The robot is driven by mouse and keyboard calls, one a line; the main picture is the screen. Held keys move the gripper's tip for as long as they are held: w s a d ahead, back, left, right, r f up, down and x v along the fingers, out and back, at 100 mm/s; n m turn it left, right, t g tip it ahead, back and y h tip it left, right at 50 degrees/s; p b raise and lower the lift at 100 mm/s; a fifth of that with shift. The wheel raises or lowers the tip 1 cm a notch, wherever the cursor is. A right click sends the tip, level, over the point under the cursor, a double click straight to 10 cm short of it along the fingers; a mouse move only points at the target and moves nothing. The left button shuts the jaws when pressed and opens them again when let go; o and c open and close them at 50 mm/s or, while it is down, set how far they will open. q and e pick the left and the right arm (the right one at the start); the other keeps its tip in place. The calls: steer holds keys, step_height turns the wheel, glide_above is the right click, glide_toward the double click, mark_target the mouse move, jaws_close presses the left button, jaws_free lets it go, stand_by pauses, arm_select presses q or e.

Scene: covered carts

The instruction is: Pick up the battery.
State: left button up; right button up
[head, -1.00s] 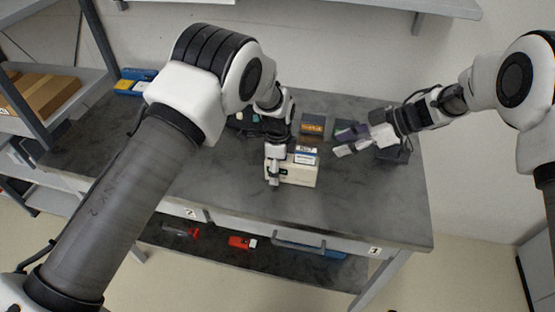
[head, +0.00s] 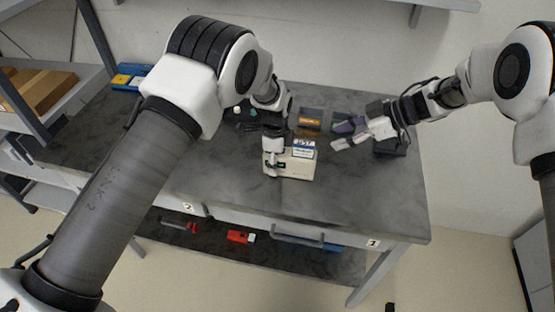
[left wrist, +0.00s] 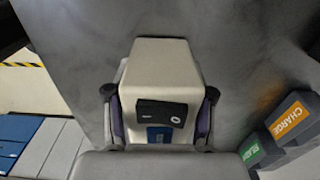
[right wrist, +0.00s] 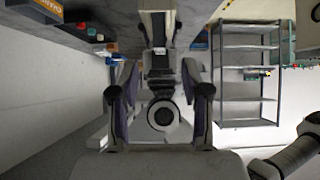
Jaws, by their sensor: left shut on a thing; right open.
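The battery is a cream box (head: 298,168) with a blue-and-white label, over the front middle of the dark tabletop. My left gripper (head: 273,163) is shut on its left end. In the left wrist view the cream battery (left wrist: 160,65) lies between the two fingers, and a black panel and a blue patch show on its near face. I cannot tell whether its underside touches the table. My right gripper (head: 340,136) is open and empty to the right of the battery; its spread fingers also show in the right wrist view (right wrist: 160,95).
An orange-labelled CHARGE bin (head: 311,119) stands behind the battery, with a green-labelled bin (left wrist: 251,152) beside it. A blue tray (head: 128,76) stands at the back left. Red items (head: 239,237) lie on the lower shelf. The tabletop's front right is clear.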

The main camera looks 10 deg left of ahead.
step_height(320, 180, up, 5)
steer(key=a+n+g+y, duration=0.1)
steer(key=a+n+y, duration=0.2)
steer(key=n, duration=2)
steer(key=n+y, duration=0.5)
steer(key=n, duration=0.8)
glide_toward(304, 146)
steer(key=a, duration=0.2)
steer(key=shift+t, duration=0.3)
steer(key=a, duration=0.8)
steer(key=shift+w+f, duration=0.15)
steer(key=shift+f, duration=0.05)
jaws_close()
